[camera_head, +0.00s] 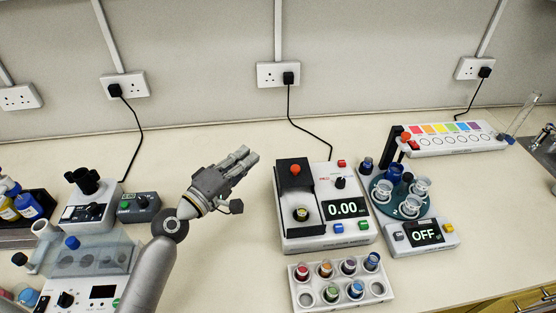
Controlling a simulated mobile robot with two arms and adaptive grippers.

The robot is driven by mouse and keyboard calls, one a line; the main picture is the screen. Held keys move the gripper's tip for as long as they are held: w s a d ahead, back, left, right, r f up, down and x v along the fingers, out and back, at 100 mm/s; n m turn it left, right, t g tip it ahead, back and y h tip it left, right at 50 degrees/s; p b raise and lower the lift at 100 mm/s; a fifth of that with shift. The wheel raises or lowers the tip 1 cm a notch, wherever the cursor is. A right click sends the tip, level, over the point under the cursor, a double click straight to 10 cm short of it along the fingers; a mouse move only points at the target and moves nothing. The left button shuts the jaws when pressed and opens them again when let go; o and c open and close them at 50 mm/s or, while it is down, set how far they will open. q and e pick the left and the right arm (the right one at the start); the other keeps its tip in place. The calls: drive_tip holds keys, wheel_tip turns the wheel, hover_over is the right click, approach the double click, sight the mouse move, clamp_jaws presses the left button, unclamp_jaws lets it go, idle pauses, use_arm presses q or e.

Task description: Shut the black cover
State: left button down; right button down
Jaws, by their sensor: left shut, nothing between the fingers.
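The black cover (293,176) with a red knob (295,169) is on the white meter (300,241) in the middle of the bench, at the back of the meter's dark left section. In front of it a vial with a yellowish top (301,214) shows uncovered in its well. The meter's display reads 0.00. My left gripper (247,157) is shut and empty, in the air to the left of the cover and apart from it, its fingers pointing up and right. My right gripper is not in view.
A white rack (342,299) of colored vials stands in front of the meter. To the right are a round teal carousel (401,206) with cups and a color-strip device (450,142). Several instruments crowd the left. Power cables run to the wall.

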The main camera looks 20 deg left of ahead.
sight(280, 170)
use_arm(q)
wheel_tip(280, 170, down, 6)
drive_tip(key=b, duration=0.5)
drive_tip(key=p+x, duration=0.2)
drive_tip(key=x, duration=0.8)
drive_tip(key=shift+w+d+f, duration=0.1)
drive_tip(key=shift+w+d, duration=0.1)
drive_tip(key=shift+s+d+f+p, duration=0.2)
drive_tip(key=shift+s+d+p, duration=0.1)
drive_tip(key=shift+s+d, duration=0.15)
drive_tip(key=shift+s+d+f+p, duration=0.2)
drive_tip(key=shift+s+d+p, duration=0.05)
drive_tip(key=shift+s+d, duration=0.6)
drive_tip(key=shift+s, duration=0.1)
drive_tip(key=shift+f, duration=0.1)
